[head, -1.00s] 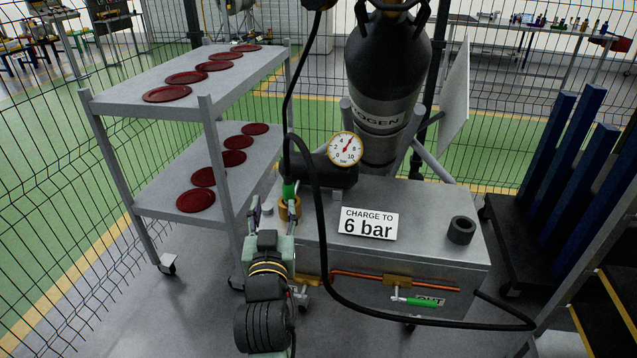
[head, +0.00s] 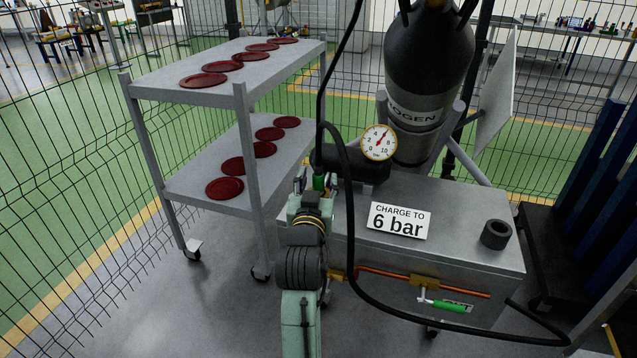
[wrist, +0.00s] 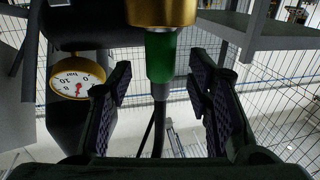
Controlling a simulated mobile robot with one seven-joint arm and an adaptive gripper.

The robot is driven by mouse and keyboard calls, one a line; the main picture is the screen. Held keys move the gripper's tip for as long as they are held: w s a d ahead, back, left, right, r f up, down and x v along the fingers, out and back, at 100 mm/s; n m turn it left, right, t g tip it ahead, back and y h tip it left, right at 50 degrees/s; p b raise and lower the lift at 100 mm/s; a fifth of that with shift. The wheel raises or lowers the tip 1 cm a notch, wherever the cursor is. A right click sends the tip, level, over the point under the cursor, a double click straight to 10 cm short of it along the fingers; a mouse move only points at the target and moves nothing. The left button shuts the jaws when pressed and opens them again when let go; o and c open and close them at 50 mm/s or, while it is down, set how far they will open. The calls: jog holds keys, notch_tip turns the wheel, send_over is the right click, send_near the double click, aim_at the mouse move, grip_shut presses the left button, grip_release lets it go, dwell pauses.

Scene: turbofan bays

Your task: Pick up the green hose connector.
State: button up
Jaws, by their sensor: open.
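The green hose connector (head: 319,182) stands upright at the left end of the grey box top, with the black hose (head: 351,230) rising from it. In the wrist view the green connector (wrist: 161,58) meets a brass fitting (wrist: 161,12), and the picture is upside down. My gripper (wrist: 157,88) is open, with one dark-padded finger on each side of the connector's line. A gap shows on both sides, and I see no contact. In the head view my gripper (head: 315,186) partly hides the connector and covers the brass fitting.
A pressure gauge (head: 379,143) stands close to the right of the connector, reading about 6. A grey shelf cart (head: 218,185) with dark red discs is close on the left. A "CHARGE TO 6 bar" sign (head: 398,221) and a black ring (head: 495,234) are on the box (head: 455,215).

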jog(key=shift+w+d, duration=0.15)
jog(key=shift+w, duration=1.05)
jog(key=shift+c, duration=0.6)
grip_shut()
